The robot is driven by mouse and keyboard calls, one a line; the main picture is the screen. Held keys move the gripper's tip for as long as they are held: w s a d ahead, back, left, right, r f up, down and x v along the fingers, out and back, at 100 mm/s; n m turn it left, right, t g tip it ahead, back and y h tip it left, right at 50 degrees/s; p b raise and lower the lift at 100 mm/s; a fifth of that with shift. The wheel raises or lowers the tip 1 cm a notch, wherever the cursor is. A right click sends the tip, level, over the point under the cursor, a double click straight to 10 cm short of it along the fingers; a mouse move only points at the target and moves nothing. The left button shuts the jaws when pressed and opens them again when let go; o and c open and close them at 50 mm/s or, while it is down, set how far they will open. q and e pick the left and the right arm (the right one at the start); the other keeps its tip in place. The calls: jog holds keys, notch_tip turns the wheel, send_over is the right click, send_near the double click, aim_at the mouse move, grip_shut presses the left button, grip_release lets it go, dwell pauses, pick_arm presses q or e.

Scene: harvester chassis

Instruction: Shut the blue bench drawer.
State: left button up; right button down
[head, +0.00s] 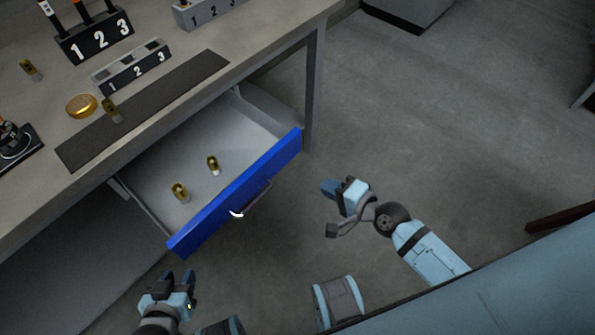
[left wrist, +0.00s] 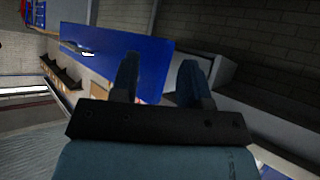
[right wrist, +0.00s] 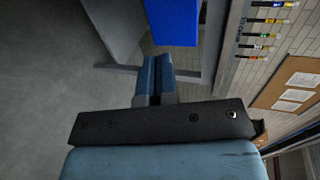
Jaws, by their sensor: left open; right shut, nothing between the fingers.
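The blue bench drawer (head: 240,193) is pulled out from under the bench in the head view, with its handle (head: 258,196) on the outer face. Two small brass-coloured cylinders (head: 180,191) lie or stand inside it. The blue front also shows in the left wrist view (left wrist: 120,55) and at the top of the right wrist view (right wrist: 174,22). My left gripper (head: 177,279) is open and empty, just below the near left end of the drawer front. My right gripper (head: 328,187) is shut and empty, to the right of the drawer front and apart from it.
The grey bench top (head: 190,110) carries a dark mat (head: 150,105), numbered racks (head: 95,38), a gold dish (head: 81,105) and small cylinders. A bench leg (head: 315,90) stands beyond the drawer's far end.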

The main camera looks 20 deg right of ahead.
aim_at(282, 160)
jog(key=x, duration=0.8)
jog(key=r+x, duration=0.1)
jog(key=x, duration=0.3)
jog(key=shift+w+a+f, duration=0.1)
jog(key=shift+w+a, duration=0.2)
jog(key=shift+w, duration=0.15)
jog(key=shift+w+a, duration=0.2)
jog(key=shift+w, duration=0.15)
jog(key=shift+w, duration=0.1)
